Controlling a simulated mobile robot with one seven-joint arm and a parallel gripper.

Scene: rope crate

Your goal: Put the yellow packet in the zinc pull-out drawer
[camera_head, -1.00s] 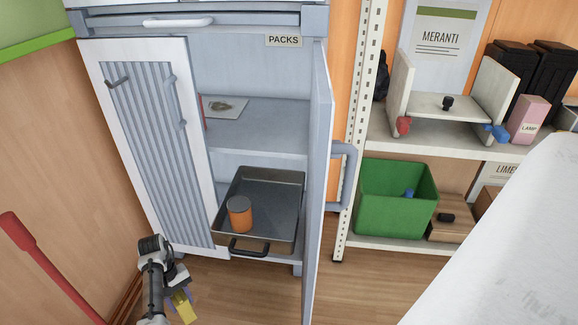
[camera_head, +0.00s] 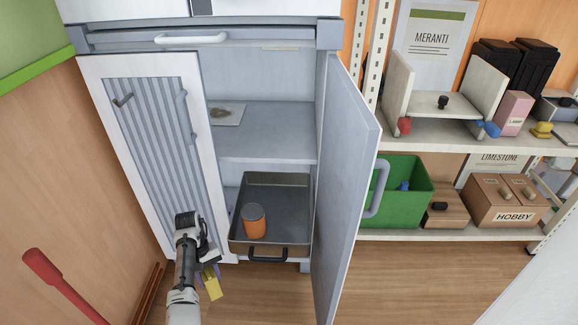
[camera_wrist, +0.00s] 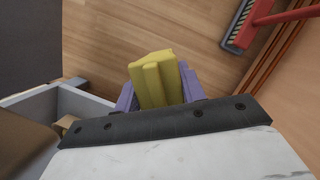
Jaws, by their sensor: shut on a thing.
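The yellow packet (camera_head: 211,284) is held in my gripper (camera_head: 208,270), low in front of the cabinet's left door. In the wrist view the packet (camera_wrist: 155,80) sits between the two purple fingers of my gripper (camera_wrist: 156,90), which are shut on it. The zinc pull-out drawer (camera_head: 294,228) is a grey metal tray in the lower right part of the cabinet, with a dark handle (camera_head: 268,257) at its front.
The cabinet's right door (camera_head: 347,190) stands open to the right of the drawer. The ribbed left door (camera_head: 150,150) is beside my arm. A shelf (camera_head: 268,135) spans above the drawer. A red-handled broom (camera_wrist: 243,20) lies at the left. A green crate (camera_head: 405,215) stands at right.

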